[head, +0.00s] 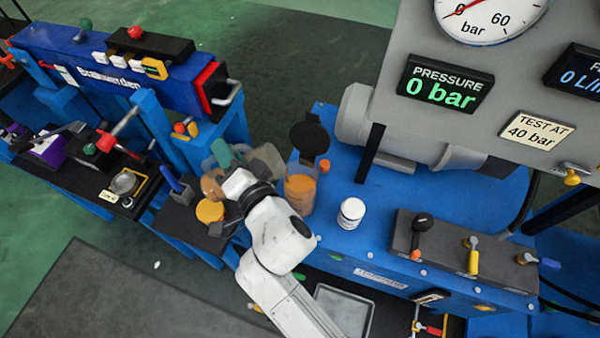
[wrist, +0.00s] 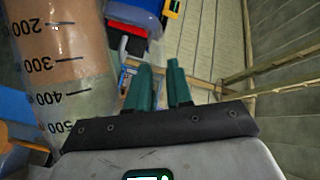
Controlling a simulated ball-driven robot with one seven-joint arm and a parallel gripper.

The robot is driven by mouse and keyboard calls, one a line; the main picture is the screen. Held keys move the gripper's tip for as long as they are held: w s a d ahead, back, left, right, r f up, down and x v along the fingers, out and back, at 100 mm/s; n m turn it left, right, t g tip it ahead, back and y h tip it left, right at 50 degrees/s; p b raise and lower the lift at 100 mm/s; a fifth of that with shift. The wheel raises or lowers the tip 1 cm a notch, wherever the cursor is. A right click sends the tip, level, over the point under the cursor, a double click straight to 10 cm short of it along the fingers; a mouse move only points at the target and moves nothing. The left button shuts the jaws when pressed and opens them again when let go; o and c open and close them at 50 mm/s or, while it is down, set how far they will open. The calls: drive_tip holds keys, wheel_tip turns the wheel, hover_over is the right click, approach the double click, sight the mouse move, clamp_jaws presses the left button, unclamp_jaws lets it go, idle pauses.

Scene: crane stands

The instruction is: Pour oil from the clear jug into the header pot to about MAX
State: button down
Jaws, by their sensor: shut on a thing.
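The clear jug (head: 266,159) is held tilted behind my gripper in the head view, its clear part to the right, close to the header pot. Brown oil shows at its left end. The header pot (head: 300,193) stands on the blue bench, holding amber oil. Its MAX mark is not readable.
A round black lid (head: 309,138) stands raised behind the pot. A white canister (head: 351,213) stands to its right. An orange-yellow round thing (head: 210,211) lies left of my wrist. A valve block (head: 465,252) and a grey tray (head: 343,308) are nearer the front.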

sight(219, 168)
drive_tip(key=shift+w+d+r+m+t+y, duration=0.1)
drive_tip(key=shift+d+r+m+t+y, duration=0.2)
drive_tip(key=shift+d+r+m, duration=0.4)
idle(2.3)
